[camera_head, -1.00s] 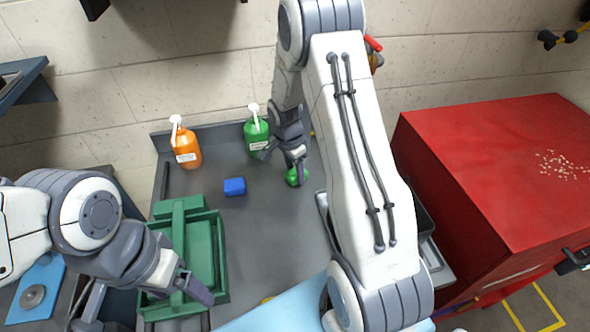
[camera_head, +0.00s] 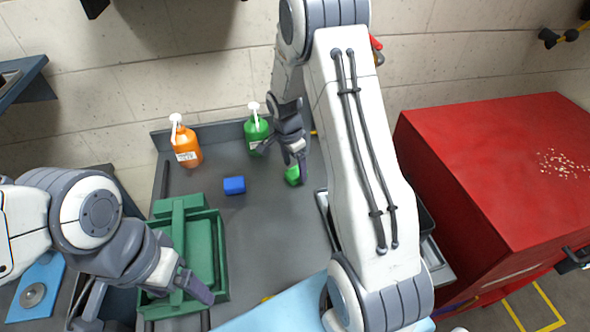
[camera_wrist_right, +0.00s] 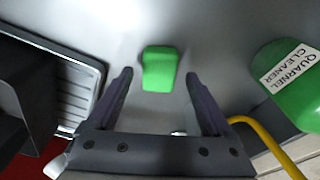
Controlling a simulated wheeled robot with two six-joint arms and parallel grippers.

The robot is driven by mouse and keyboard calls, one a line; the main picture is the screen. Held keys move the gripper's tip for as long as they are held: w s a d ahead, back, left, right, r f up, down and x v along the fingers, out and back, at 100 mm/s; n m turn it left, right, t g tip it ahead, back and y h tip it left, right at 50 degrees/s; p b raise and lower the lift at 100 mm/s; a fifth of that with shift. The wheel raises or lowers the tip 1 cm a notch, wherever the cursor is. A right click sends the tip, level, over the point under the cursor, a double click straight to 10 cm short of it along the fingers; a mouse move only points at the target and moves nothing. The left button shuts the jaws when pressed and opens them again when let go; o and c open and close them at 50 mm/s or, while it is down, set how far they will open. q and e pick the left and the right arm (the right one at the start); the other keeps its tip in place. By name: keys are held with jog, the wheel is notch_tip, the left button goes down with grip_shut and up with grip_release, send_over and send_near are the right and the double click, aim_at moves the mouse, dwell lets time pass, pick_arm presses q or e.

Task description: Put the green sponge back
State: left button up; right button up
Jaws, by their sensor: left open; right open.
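The green sponge (camera_head: 292,175) lies on the grey bench top, partly hidden behind my right gripper in the head view. In the right wrist view the sponge (camera_wrist_right: 159,69) lies free ahead of the fingers, roughly centred between them. My right gripper (camera_wrist_right: 167,88) is open and empty, its fingers apart from the sponge. In the head view my right gripper (camera_head: 297,172) hangs above the bench beside it. My left gripper (camera_head: 200,292) is open over the lower part of the green tray (camera_head: 217,250); I see nothing held in it.
A blue block (camera_head: 234,185) lies left of the sponge. An orange bottle (camera_head: 186,147) and a green bottle (camera_head: 256,133) stand at the back edge; the green bottle (camera_wrist_right: 292,85) is close on the right in the wrist view. A metal tray (camera_wrist_right: 62,75) lies left there. A red cabinet (camera_head: 500,160) stands right.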

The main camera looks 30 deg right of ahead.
aim_at(291, 174)
notch_tip(291, 174, up, 10)
jog(key=a, duration=0.1)
jog(key=s+a+r+n, duration=0.35)
jog(key=a+n, duration=0.25)
jog(key=a, duration=0.4)
jog(key=s+a+n, duration=0.4)
jog(key=s+n, duration=0.2)
jog(key=s, duration=0.1)
jog(key=s+a+r+n+y, duration=0.1)
jog(key=s+a+n, duration=0.4)
jog(key=s, duration=0.3)
jog(key=s+a+n+y, duration=0.1)
jog(key=s+a+n, duration=0.3)
jog(key=s+n, duration=0.3)
jog(key=shift+s+a+r+b, duration=0.15)
jog(key=shift+s+a+b, duration=0.1)
jog(key=shift+s+b, duration=0.3)
